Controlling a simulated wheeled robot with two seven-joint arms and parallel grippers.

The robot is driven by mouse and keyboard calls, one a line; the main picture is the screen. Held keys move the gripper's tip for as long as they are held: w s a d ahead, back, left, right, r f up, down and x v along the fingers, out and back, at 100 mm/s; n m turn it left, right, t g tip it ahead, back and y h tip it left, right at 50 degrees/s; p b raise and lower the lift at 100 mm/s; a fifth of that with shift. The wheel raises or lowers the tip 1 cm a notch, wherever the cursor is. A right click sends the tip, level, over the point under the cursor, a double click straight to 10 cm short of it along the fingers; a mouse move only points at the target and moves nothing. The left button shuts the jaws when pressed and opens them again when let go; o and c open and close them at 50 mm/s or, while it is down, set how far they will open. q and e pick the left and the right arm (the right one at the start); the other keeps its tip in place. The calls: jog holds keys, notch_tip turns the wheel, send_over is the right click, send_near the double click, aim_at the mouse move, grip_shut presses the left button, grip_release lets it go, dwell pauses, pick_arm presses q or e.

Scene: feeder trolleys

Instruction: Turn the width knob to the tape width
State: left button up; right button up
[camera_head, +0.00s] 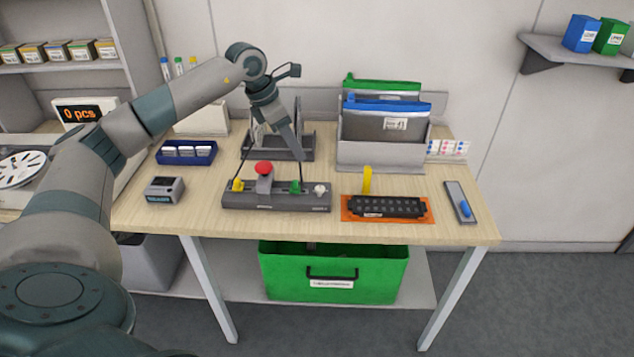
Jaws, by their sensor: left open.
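A dark grey bench device (280,207) sits at the front middle of the table. On it are a yellow part (238,185), a red round top (263,168), a green part (296,187) and a small whitish knob (320,189) at the right end. I cannot tell for sure which is the width knob, and no width marks are readable. My left gripper (298,158) is open and empty, pointing down above the device, close to the green part. Whether it touches is too small to tell. My right gripper is out of view.
A grey stand (281,155) is behind the device. A blue tray (186,156) and a small grey box (164,190) are at left. A bin of pouches (352,158), an orange mat (425,216) and a grey strip (455,193) are at right. A green crate (275,278) is below.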

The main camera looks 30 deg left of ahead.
aim_at(320, 187)
pick_arm(q)
jog(key=p+x, duration=0.5)
jog(key=x, duration=0.9)
jog(key=shift+w+d+f, duration=0.15)
jog(key=shift+d+f, duration=0.05)
jog(key=shift+f, duration=0.1)
jog(key=shift+p+x, duration=0.35)
jog(key=shift+x, duration=0.4)
jog(key=c, duration=1)
